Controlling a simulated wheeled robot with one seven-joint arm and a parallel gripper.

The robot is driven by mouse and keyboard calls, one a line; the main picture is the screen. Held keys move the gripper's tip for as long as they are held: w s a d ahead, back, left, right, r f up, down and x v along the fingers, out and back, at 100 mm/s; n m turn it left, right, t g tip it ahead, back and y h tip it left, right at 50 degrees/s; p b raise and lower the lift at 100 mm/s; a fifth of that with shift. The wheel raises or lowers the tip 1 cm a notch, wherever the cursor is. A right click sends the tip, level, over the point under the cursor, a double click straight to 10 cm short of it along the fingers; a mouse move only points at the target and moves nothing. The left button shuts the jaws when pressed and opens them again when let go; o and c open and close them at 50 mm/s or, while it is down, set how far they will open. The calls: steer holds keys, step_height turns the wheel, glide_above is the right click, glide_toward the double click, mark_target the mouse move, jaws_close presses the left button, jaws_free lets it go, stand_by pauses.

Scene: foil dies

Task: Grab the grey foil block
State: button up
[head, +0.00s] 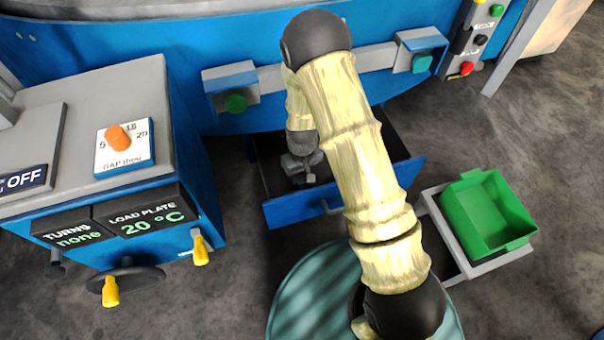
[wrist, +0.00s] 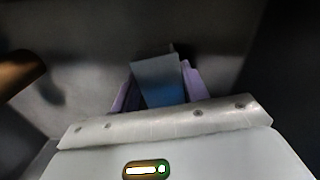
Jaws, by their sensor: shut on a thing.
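In the wrist view the grey foil block (wrist: 156,72) stands between the two purple fingers of my gripper (wrist: 160,84). Its upper part looks grey and its lower part bluish. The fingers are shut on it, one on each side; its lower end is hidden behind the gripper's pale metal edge. In the head view my gripper (head: 302,168) is small and dark, reaching down into the open blue drawer (head: 290,212). The block cannot be told clearly from the gripper there, and whether it touches the drawer floor cannot be told.
A brown-orange rounded thing (wrist: 20,74) lies at the left of the wrist view. Dark drawer walls are close around my gripper. A green bin (head: 488,215) stands on a grey stand to the right. A control cabinet (head: 90,130) with an orange knob stands left.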

mark_target(302, 174)
step_height(302, 174, up, 10)
steer(key=p, duration=0.3)
steer(key=shift+f, duration=0.1)
stand_by(0.4)
